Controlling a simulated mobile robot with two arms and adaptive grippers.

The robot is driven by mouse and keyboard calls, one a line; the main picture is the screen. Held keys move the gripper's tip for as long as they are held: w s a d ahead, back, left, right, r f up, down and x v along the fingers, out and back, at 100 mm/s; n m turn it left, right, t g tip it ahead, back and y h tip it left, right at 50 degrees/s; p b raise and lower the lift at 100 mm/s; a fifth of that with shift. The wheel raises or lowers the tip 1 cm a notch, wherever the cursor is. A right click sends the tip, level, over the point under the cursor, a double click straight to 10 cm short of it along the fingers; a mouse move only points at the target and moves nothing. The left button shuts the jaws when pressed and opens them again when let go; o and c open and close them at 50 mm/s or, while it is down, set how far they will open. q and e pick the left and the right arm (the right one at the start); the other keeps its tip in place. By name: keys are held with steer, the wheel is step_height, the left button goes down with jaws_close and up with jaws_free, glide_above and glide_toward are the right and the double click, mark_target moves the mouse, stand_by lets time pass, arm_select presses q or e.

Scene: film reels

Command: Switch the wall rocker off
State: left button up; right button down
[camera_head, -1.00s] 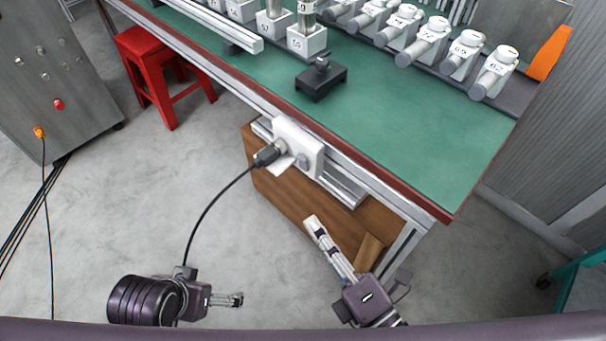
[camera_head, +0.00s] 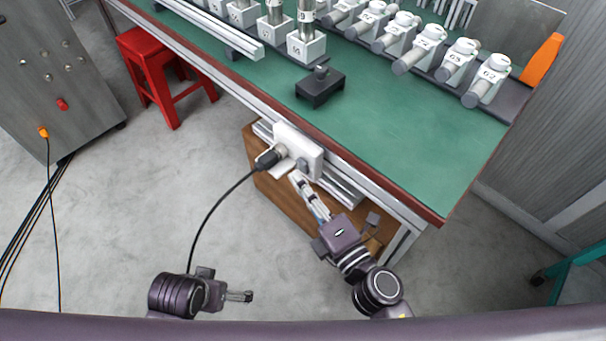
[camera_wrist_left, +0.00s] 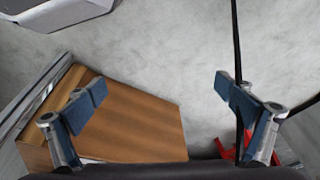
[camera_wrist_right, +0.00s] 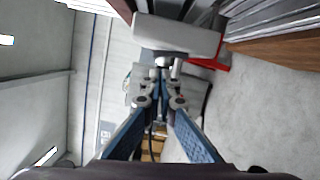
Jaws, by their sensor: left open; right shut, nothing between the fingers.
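The white socket-and-switch box (camera_head: 312,151) is fixed to the bench's front edge. A black plug with a cable (camera_head: 267,159) sits in its left part, and the small grey rocker (camera_head: 302,165) is to the right of the plug. The box also shows in the right wrist view (camera_wrist_right: 185,36). I cannot tell the rocker's position. My right gripper (camera_head: 295,179) is shut and empty, its tips just below the rocker; contact cannot be told. Its fingers also show in the right wrist view (camera_wrist_right: 160,88). My left gripper (camera_head: 249,296) is open and empty, low and away from the box.
The green-topped bench (camera_head: 400,150) carries a black block (camera_head: 320,88) and numbered white holders. A wooden cabinet (camera_head: 275,200) stands below it. The black cable (camera_head: 206,213) hangs between the box and my left arm. A red stool (camera_head: 150,60) stands left; open floor lies around.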

arm_select(q)
steer(key=shift+f, duration=0.5)
arm_select(e)
steer(key=shift+w+d, duration=0.35)
steer(key=shift+w, duration=0.05)
steer(key=shift+r, duration=0.1)
